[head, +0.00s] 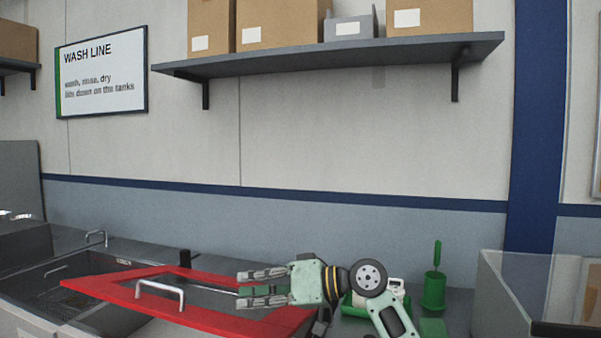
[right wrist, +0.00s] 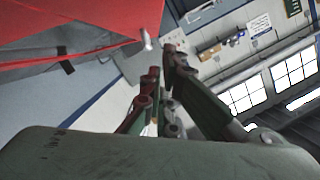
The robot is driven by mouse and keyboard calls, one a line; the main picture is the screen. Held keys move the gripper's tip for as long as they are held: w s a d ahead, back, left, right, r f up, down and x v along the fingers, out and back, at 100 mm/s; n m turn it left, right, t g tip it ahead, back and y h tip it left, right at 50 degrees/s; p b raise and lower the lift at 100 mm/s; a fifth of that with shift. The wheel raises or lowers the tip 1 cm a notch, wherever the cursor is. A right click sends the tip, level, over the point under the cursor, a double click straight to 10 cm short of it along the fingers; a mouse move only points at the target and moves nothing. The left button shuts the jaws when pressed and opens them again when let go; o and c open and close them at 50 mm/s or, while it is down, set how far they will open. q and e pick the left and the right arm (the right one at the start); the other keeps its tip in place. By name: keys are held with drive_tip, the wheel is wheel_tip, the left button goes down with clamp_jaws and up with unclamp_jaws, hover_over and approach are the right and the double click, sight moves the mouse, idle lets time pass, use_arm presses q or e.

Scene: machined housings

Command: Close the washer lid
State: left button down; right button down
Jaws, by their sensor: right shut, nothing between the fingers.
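The washer lid (head: 215,312) is a red frame around a darker panel, with a silver bar handle (head: 160,290) near its left end. It lies low over the sink counter and looks slightly tilted; I cannot tell whether it rests on the tank rim. My right gripper (head: 241,289) is in front of the lid's right half in the head view, its fingers pointing left towards the handle, with nothing held. In the right wrist view the fingers (right wrist: 160,75) show beside the red lid (right wrist: 75,30). Whether they touch it is unclear. My left gripper is not in view.
An open dark basin (head: 75,275) with a tap is at the left. A green cup with a brush (head: 433,290) and a white-and-green item (head: 392,290) stand behind my right arm. A clear-walled bin (head: 520,285) is at the right. Boxes sit on a wall shelf (head: 330,62).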

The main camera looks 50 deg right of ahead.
drive_tip(key=shift+s+r, duration=0.1)
drive_tip(key=shift+s+d, duration=0.1)
drive_tip(key=shift+s, duration=0.05)
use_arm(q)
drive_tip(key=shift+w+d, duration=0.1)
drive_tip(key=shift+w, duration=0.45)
use_arm(e)
drive_tip(key=v, duration=1.1)
drive_tip(key=shift+s, duration=0.3)
drive_tip(key=shift+r, duration=0.1)
